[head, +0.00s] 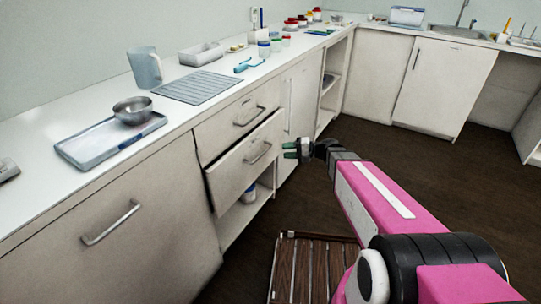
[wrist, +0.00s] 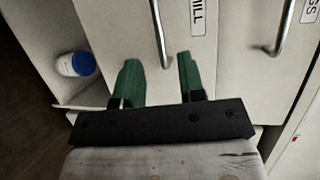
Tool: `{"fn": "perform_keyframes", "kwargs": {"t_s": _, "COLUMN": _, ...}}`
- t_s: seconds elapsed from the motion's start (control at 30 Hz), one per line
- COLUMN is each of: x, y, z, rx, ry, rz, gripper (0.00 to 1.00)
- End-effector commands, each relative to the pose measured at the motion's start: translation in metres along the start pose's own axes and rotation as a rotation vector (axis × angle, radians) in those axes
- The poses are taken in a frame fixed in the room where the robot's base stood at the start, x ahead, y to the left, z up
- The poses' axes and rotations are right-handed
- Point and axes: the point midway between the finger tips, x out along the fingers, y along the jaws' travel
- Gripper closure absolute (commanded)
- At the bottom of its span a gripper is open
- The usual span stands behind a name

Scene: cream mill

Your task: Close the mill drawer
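The mill drawer (head: 236,172) is the lower of two stacked drawers in the head view and stands partly pulled out, with a dark gap along its top and left edge. Its metal handle (head: 258,153) is on the front. In the wrist view, the drawer front (wrist: 112,25) carries a MILL label (wrist: 198,16) beside the handle (wrist: 160,35). My gripper (head: 290,150) is in front of the drawer, to the right of the handle. In the wrist view, its green fingers (wrist: 159,75) are apart, with nothing between them, pointing at the drawer front near the handle.
The upper drawer (head: 235,122) is shut. Below the mill drawer is an open shelf with a blue-lidded jar (wrist: 76,64). A brown slatted wooden item (head: 305,268) is on the floor near my arm. A tray (head: 75,151) with a metal bowl (head: 133,110) sits on the counter. Floor to the right is clear.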

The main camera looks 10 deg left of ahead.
Motion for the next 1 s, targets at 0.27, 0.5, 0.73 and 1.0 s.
{"fn": "perform_keyframes", "kwargs": {"t_s": 0.27, "x": 0.021, "y": 0.003, "z": 0.009, "rx": 0.001, "ry": -0.024, "rz": 0.012, "gripper": 0.63}}
{"fn": "perform_keyframes", "kwargs": {"t_s": 0.5, "x": 0.059, "y": 0.003, "z": 0.010, "rx": 0.001, "ry": -0.025, "rz": 0.011, "gripper": 0.63}}
{"fn": "perform_keyframes", "kwargs": {"t_s": 0.73, "x": 0.094, "y": 0.003, "z": 0.011, "rx": 0.001, "ry": -0.023, "rz": 0.011, "gripper": 0.63}}
{"fn": "perform_keyframes", "kwargs": {"t_s": 1.0, "x": 0.115, "y": 0.003, "z": 0.011, "rx": 0.001, "ry": -0.022, "rz": 0.011, "gripper": 0.63}}
